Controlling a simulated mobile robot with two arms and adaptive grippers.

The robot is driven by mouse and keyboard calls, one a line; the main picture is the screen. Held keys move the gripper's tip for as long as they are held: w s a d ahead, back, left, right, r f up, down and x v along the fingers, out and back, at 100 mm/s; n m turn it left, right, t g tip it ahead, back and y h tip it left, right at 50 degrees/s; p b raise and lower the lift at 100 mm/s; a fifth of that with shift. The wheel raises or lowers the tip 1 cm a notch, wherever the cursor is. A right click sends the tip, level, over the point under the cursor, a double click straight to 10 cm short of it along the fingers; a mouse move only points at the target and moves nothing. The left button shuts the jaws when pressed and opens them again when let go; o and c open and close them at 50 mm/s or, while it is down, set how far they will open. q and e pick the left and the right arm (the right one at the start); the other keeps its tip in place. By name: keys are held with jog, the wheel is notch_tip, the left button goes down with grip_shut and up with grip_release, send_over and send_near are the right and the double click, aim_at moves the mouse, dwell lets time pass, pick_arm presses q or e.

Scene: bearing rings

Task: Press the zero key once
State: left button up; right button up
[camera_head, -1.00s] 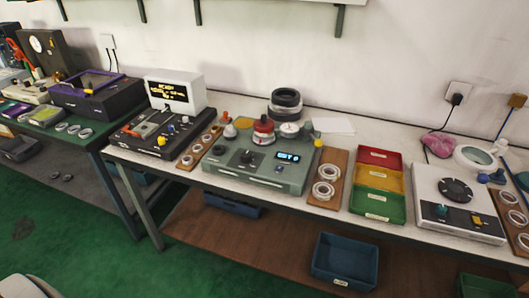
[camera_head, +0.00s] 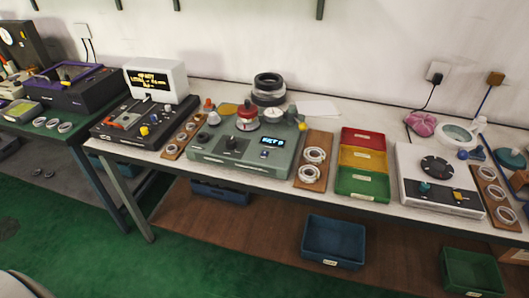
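A grey-green instrument (camera_head: 240,168) stands on the middle bench, with a dark knob and a small lit display (camera_head: 272,141) on its sloped front. A red-topped round part (camera_head: 247,114) sits on top of it. A black instrument (camera_head: 135,122) with a white screen box (camera_head: 156,82) showing yellow text stands to its left. A pale instrument (camera_head: 437,178) with a dark round disc, a teal knob and a yellow part is to the right. The labels are too small to tell which control is a zero key. Neither of my grippers is in view.
Wooden boards with metal rings (camera_head: 313,171) flank the instruments. Red, yellow and green trays (camera_head: 362,188) stand between two of them. Black rings (camera_head: 268,88) are stacked at the back. Blue bins (camera_head: 334,240) sit on the lower shelf. The green floor in front is clear.

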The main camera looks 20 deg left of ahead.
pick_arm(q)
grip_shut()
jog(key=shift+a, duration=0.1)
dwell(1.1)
